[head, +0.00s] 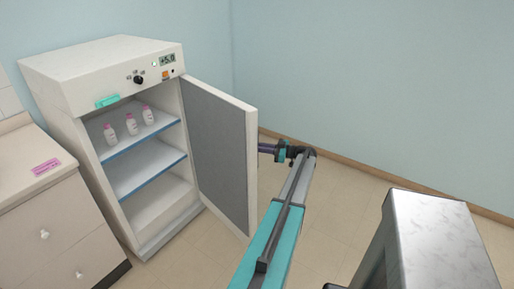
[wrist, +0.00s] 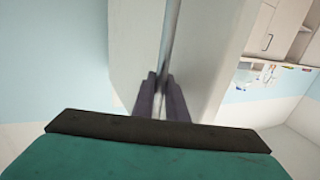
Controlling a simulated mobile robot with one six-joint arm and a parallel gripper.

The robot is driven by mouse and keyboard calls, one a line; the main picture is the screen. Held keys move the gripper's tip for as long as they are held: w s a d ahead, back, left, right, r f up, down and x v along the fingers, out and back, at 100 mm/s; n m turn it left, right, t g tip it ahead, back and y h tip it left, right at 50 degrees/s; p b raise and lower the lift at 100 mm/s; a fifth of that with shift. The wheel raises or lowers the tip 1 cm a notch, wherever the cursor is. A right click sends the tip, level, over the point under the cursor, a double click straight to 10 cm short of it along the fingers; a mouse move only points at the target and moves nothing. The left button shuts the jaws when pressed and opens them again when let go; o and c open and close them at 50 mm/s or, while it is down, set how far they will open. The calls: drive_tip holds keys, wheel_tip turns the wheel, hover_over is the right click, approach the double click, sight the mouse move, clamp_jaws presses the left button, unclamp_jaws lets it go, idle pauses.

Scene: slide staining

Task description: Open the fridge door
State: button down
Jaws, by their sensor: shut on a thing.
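The white fridge (head: 102,78) stands at the left in the head view. Its door (head: 222,150) is swung wide open, with the grey inner panel facing the camera. My gripper (head: 264,148) is on the far, outer side of the door, by its free edge, and its tips are partly hidden behind the door. In the wrist view, my gripper's dark fingers (wrist: 161,82) are shut on a thin grey bar, the door handle (wrist: 172,35), which runs along the pale door face (wrist: 138,45).
A cabinet (head: 52,222) with drawers is to the left of the fridge. A marble-topped unit (head: 440,235) stands at the front right. Tiled floor (head: 345,200) is clear between the door and the back wall.

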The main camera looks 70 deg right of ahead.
drive_tip(key=shift+s+r, duration=0.1)
drive_tip(key=shift+s, duration=0.05)
drive_tip(key=c, duration=1.8)
unclamp_jaws()
drive_tip(key=shift+s+a, duration=0.1)
drive_tip(key=shift+s, duration=0.05)
drive_tip(key=shift+o, duration=0.2)
drive_tip(key=s+b, duration=0.4)
drive_tip(key=s, duration=0.9)
drive_tip(key=shift+s+d+b, duration=0.3)
drive_tip(key=shift+d+b, duration=0.05)
drive_tip(key=shift+b, duration=0.05)
